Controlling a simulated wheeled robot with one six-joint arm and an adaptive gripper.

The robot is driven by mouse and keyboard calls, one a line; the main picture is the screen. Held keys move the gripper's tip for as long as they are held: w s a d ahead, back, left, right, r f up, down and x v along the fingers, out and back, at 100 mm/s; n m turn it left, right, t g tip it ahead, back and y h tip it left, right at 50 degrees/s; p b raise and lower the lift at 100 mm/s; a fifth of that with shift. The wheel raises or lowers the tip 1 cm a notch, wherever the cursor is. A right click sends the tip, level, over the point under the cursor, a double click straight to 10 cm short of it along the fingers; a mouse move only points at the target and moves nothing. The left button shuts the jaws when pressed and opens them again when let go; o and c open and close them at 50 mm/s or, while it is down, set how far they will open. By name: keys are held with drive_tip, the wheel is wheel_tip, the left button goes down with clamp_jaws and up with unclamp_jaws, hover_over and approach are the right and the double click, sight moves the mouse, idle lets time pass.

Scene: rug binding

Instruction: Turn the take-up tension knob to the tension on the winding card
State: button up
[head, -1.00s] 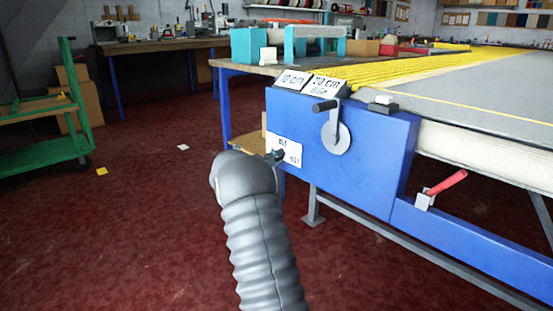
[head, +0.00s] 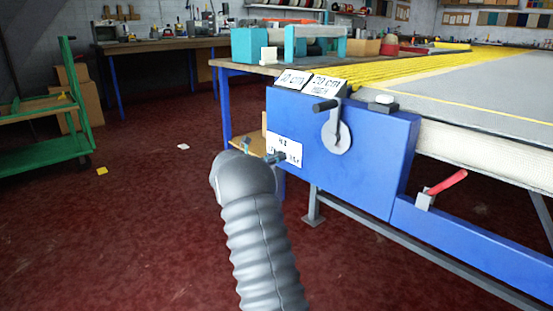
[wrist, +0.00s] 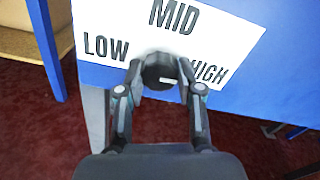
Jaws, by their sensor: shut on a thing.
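The dark round tension knob (wrist: 159,72) shows in the wrist view between the two fingertips of my gripper (wrist: 160,80), which is shut on it. The white dial plate (wrist: 210,30) behind it reads LOW, MID and HIGH and looks tilted in this view. No pointer mark on the knob can be made out. In the head view my gripper (head: 262,153) is at the plate (head: 291,150) on the blue frame, and my arm hides the knob. Two cards stand on the frame top: the left card (head: 291,79) reads 10 cm, the right card (head: 325,85) 20 cm, with a small line like HIGH.
A crank (head: 335,130) sticks out of the blue frame (head: 375,160) right of the plate. A red-handled lever (head: 447,182) sits lower right. A green cart (head: 45,150) stands far left. The red floor left of the frame is mostly open.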

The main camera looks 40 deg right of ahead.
drive_tip(key=shift+m, duration=0.4)
drive_tip(key=o, duration=1.2)
drive_tip(key=shift+c, duration=0.2)
drive_tip(key=shift+a, duration=0.1)
drive_tip(key=a, duration=1.1)
drive_tip(key=shift+s+a, duration=0.4)
drive_tip(key=shift+s, duration=0.05)
